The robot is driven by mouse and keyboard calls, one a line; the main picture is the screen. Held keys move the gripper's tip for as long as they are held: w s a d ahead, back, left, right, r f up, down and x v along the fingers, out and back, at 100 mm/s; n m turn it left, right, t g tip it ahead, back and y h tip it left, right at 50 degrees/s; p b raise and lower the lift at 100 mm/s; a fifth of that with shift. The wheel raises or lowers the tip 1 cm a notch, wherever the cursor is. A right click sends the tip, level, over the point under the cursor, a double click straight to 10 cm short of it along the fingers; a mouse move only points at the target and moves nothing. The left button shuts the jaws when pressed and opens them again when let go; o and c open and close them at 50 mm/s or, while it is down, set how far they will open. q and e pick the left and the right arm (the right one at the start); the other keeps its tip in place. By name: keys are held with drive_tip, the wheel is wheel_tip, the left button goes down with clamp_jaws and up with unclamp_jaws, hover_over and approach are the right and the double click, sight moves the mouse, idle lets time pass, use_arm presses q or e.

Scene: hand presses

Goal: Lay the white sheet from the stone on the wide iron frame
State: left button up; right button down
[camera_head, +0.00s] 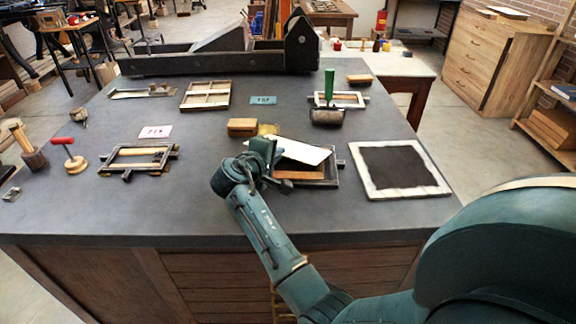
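My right gripper (268,152) is over the front middle of the table, its fingers at the left edge of the white sheet (305,151). It appears shut on that edge, though the fingertips are partly hidden. The sheet is tilted above a dark iron frame (334,172) and covers much of it; a brown surface shows below. I cannot tell whether the sheet touches the frame. Another iron frame (104,168) with pale bars lies at the left. A dark slab with a pale border (402,168), perhaps the stone, lies bare at the right. My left gripper is not in view.
A wooden block (242,127) stands just behind my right gripper. A green-handled roller (328,112) is behind the sheet. A red-handled tool (70,156) stands at the left. A big dark press part (220,60) lines the back. The front tabletop is clear.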

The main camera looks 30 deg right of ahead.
drive_tip(key=shift+f, duration=0.35)
